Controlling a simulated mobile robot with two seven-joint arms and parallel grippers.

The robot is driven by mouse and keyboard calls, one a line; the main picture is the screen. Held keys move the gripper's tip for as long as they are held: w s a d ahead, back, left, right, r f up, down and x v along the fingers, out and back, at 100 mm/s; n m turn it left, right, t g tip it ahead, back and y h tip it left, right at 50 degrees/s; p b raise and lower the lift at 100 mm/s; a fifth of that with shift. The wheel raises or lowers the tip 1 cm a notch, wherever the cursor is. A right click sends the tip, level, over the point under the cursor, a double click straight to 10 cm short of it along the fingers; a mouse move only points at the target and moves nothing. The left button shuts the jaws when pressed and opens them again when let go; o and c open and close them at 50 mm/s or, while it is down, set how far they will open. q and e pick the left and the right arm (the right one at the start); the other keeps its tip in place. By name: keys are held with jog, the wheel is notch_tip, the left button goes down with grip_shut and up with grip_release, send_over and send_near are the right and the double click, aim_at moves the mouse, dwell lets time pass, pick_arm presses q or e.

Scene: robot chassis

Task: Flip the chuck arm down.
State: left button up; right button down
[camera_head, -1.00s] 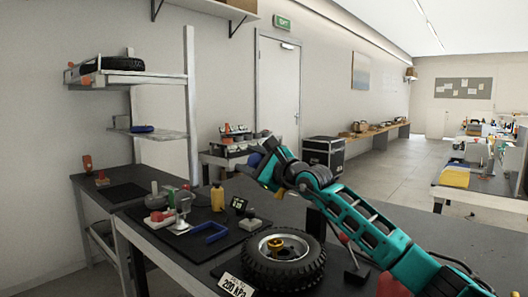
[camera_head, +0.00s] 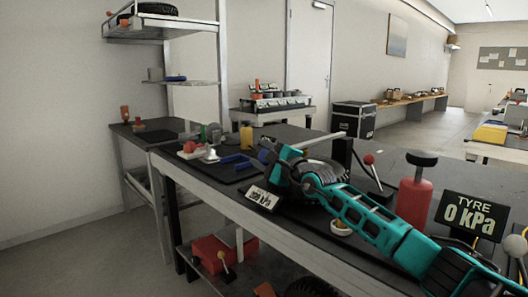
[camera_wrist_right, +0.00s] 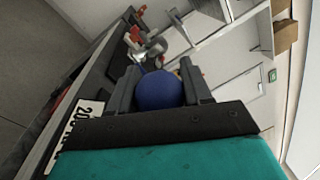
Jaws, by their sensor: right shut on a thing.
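My right gripper (camera_head: 268,154) reaches in from the lower right in the head view and is shut on a round blue knob (camera_wrist_right: 158,90), which fills the gap between its fingers in the wrist view. A pale bar (camera_head: 322,140) runs up to the right behind the gripper and may be the chuck arm. Its join to the knob is hidden. The tyre (camera_head: 325,168) lies on the bench behind my right arm, largely covered by it. My left gripper is out of view.
A "200 kPa" sign (camera_head: 264,198) stands at the bench's front edge. A red-knobbed lever (camera_head: 370,160), a red cylinder (camera_head: 413,200) and a "TYRE 0 kPa" display (camera_head: 469,215) stand to the right. Small tools, including a blue one (camera_head: 236,162), lie left of the gripper.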

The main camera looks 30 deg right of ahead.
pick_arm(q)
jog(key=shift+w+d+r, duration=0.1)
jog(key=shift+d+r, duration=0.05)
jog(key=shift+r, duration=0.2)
pick_arm(e)
jog(key=shift+a+f, duration=0.3)
jog(key=shift+f, duration=0.25)
jog(key=c, duration=1)
grip_release()
jog(key=o, duration=0.5)
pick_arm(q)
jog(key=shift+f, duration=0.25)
pick_arm(e)
jog(key=shift+d+r, duration=0.1)
jog(key=shift+r, duration=0.05)
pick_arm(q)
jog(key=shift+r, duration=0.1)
pick_arm(e)
jog(key=shift+s, duration=0.1)
